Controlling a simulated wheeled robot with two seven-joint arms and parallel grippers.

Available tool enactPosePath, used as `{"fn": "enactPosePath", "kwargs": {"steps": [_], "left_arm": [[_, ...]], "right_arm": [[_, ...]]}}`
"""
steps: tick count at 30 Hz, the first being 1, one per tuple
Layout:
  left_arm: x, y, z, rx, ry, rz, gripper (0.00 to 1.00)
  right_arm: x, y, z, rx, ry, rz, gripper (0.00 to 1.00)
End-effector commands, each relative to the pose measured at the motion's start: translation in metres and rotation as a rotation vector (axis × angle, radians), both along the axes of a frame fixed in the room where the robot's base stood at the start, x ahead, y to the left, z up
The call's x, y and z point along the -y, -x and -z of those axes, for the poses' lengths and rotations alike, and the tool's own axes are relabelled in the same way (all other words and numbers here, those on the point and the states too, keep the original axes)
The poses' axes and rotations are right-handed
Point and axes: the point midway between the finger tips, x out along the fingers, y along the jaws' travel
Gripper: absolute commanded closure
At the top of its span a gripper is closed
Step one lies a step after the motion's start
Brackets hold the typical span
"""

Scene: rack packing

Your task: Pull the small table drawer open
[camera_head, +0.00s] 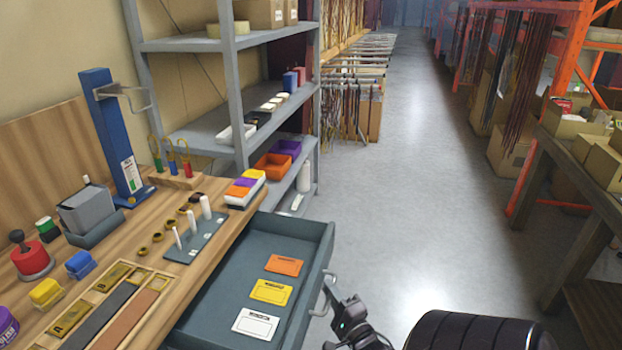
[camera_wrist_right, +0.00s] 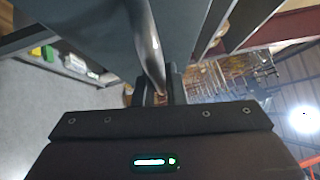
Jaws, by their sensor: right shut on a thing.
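The small table drawer (camera_head: 215,295) is grey and stands pulled out from under the wooden table (camera_head: 150,250). Its inside shows an orange card (camera_head: 285,265), a yellow card (camera_head: 271,292) and a white card (camera_head: 256,324). A metal bar handle (camera_head: 326,292) is on its front. My right gripper (camera_head: 335,297) is at this handle, shut on it. In the right wrist view the handle (camera_wrist_right: 146,45) runs down between the fingers (camera_wrist_right: 158,88), against the drawer's dark front. My left gripper is not in view.
The table holds stamps, ink pads, a blue stand (camera_head: 112,135) and a peg plate (camera_head: 195,240). A grey shelf rack (camera_head: 235,90) stands behind the drawer. The aisle floor (camera_head: 400,200) to the right is clear. A bench with boxes (camera_head: 600,165) is at the far right.

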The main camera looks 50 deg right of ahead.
Motion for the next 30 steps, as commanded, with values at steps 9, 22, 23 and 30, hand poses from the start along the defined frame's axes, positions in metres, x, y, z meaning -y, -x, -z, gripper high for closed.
{"fn": "enactPosePath", "kwargs": {"steps": [9, 22, 23, 30], "left_arm": [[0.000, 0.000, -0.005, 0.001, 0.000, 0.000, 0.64], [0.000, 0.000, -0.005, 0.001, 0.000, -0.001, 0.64], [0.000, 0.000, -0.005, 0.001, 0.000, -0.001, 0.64], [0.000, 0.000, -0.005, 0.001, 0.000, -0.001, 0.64]], "right_arm": [[0.006, 0.017, 0.002, -0.003, -0.004, 0.000, 1.00], [0.006, 0.016, 0.002, -0.002, -0.003, 0.000, 0.75], [0.006, 0.016, 0.002, -0.002, -0.003, -0.001, 0.71], [0.006, 0.016, 0.001, -0.001, -0.001, 0.000, 0.68]]}}
